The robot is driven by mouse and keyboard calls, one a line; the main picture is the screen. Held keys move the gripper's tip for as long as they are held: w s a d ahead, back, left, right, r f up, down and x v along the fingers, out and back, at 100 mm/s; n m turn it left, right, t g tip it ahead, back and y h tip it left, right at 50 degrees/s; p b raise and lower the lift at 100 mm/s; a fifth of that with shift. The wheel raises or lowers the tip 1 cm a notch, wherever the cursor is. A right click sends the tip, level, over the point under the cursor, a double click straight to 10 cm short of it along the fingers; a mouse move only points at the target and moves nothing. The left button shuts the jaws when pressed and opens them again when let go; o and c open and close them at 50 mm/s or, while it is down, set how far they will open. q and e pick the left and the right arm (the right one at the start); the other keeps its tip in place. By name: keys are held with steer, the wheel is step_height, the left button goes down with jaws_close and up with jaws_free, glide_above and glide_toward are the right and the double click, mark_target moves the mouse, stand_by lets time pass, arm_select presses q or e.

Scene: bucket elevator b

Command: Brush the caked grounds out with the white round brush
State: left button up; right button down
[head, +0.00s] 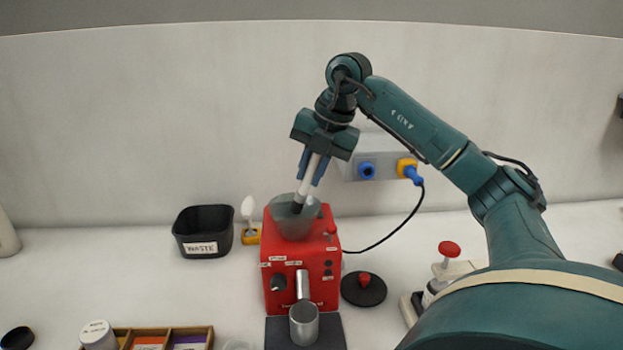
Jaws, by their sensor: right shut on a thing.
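My right gripper (314,172) is above the red grinder (302,256), fingers pointing down. It is shut on the white round brush (308,178), which is held nearly upright and slightly tilted. The brush's dark lower end is at the mouth of the grey translucent hopper (292,221) on top of the grinder. I cannot tell how deep the tip reaches or whether it touches the inside. The caked grounds cannot be made out. My left gripper is not in view.
A black waste bin (203,242) and a white spoon (248,212) in a yellow holder stand left of the grinder. A black lid with a red knob (363,289) lies right of it. A metal cup (304,323) stands in front. A black cord runs to a wall socket box (377,157).

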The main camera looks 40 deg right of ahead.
steer(key=shift+r, duration=0.2)
steer(key=shift+r, duration=1.45)
